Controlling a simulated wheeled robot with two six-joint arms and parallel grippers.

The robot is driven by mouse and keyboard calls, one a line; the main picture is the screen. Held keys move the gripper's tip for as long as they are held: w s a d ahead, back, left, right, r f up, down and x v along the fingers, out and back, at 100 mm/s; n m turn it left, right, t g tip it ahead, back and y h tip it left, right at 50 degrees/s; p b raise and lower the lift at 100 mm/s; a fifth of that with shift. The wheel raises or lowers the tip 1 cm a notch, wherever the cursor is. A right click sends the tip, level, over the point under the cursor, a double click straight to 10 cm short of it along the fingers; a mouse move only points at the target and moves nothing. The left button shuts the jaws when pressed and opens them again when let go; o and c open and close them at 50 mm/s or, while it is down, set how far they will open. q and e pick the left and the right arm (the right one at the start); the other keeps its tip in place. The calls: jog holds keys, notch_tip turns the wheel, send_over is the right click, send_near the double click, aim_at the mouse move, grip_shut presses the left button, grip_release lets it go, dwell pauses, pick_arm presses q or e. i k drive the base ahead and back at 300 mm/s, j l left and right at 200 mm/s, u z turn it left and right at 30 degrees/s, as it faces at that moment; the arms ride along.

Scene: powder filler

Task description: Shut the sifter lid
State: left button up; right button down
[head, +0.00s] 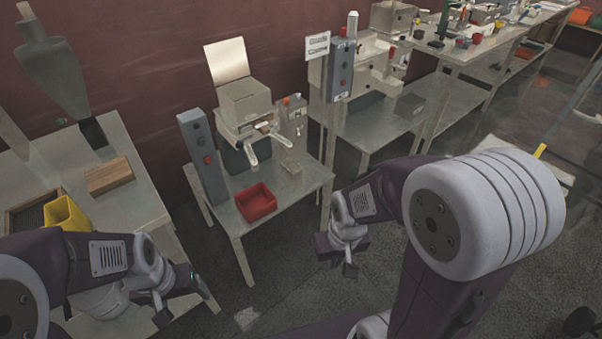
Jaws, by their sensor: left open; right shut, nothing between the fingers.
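The sifter (246,102) is a boxy beige machine on a small metal table at the back wall. Its pale lid (227,61) stands raised and open, tilted up at the rear of the box. My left gripper (184,304) is open and empty, low at the lower left, well apart from the sifter. My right gripper (338,266) is shut and empty, over the floor in front of and to the right of the sifter's table, apart from the lid.
The sifter's table (290,192) holds a red bin (257,203) and a grey control post (202,155). Another post (341,70) stands right of it. The left table carries a yellow container (66,214) and a wooden block (110,176). Open floor lies in front.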

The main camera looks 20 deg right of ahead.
aim_at(227, 60)
jog(key=z, duration=0.1)
jog(key=i+l+z, duration=0.15)
jog(key=i, duration=0.35)
jog(key=i+l+z, duration=0.1)
jog(key=i, duration=0.4)
jog(key=l, duration=0.1)
